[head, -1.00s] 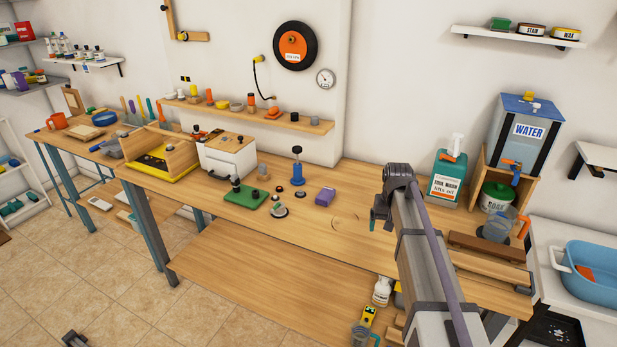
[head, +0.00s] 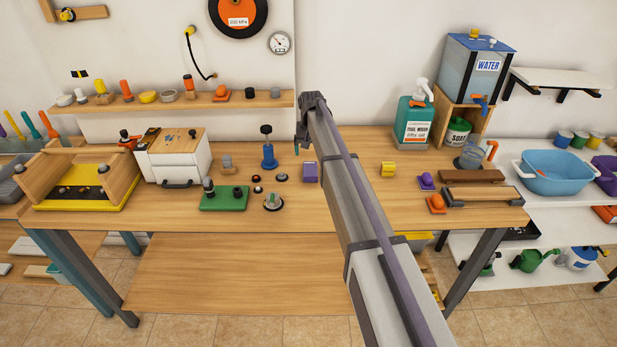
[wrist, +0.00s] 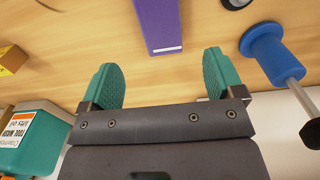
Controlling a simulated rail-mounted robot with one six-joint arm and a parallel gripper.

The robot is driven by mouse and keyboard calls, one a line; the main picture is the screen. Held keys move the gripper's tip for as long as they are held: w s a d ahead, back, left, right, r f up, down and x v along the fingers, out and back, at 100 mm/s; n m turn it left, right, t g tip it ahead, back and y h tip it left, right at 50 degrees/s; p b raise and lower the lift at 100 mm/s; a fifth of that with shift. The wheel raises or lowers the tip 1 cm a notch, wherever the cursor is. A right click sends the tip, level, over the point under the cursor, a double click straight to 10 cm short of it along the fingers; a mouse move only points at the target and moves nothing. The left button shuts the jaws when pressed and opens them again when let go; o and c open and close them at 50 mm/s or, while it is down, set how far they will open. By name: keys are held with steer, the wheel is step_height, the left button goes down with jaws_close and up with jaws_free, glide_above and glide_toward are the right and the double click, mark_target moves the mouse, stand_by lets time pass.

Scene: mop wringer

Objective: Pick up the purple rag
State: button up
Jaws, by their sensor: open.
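No cloth that is clearly a purple rag shows. A purple block-like thing (head: 310,172) with straight edges lies on the wooden bench; I cannot tell whether it is the rag. It also shows in the wrist view (wrist: 157,24), with a white strip along its near edge. A purple basin-like thing (head: 606,172) is cut off at the right edge. My gripper (head: 303,150) is above the bench beside the purple block, partly hidden by my arm. In the wrist view my gripper (wrist: 160,78) has its teal fingers wide apart and empty, with the block beyond them.
A blue plunger-like tool (head: 268,155) stands left of the purple block and a green plate (head: 224,199) lies further left. Bare bench lies around the block.

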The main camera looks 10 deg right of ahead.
mark_target(310, 167)
step_height(310, 167, down, 8)
steer(key=b, duration=0.6)
steer(key=shift+a+f+b, duration=0.1)
steer(key=shift+f+b, duration=0.15)
steer(key=shift+b, duration=0.15)
steer(key=shift+r, duration=0.25)
steer(key=c, duration=1)
